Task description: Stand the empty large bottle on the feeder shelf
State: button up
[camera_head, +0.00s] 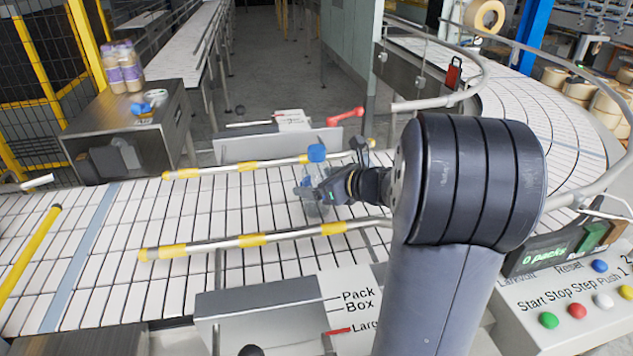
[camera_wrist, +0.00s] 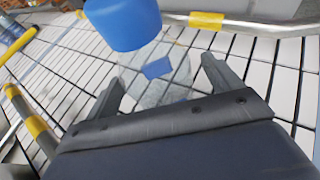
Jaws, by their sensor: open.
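A clear large bottle with a blue cap (camera_head: 316,153) stands upright on the white slatted conveyor, between two guide rails. Its see-through body is partly hidden by my gripper (camera_head: 318,192) in the head view. In the wrist view the bottle's blue cap (camera_wrist: 123,22) is close at the top, and its clear body (camera_wrist: 158,75) shows beyond and between the fingers. My gripper (camera_wrist: 162,78) is open, with its two fingers spread on either side of the bottle's lower part. I cannot tell whether a finger touches it. I cannot make out which surface is the feeder shelf.
Yellow-banded guide rails (camera_head: 262,240) run along both sides of the bottle. A metal box (camera_head: 130,125) at the left carries several purple-labelled bottles (camera_head: 124,68). A control panel (camera_head: 575,300) is at the lower right. The conveyor's left part is clear.

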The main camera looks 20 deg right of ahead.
jog(key=shift+w+a+f, duration=0.15)
jog(key=shift+w+a, duration=0.05)
jog(key=shift+w, duration=0.2)
jog(key=c, duration=1.1)
jog(key=shift+c, duration=0.2)
notch_tip(320, 180, up, 18)
jog(key=shift+f+b, duration=0.1)
jog(key=shift+b, duration=0.4)
jog(key=shift+s, duration=0.1)
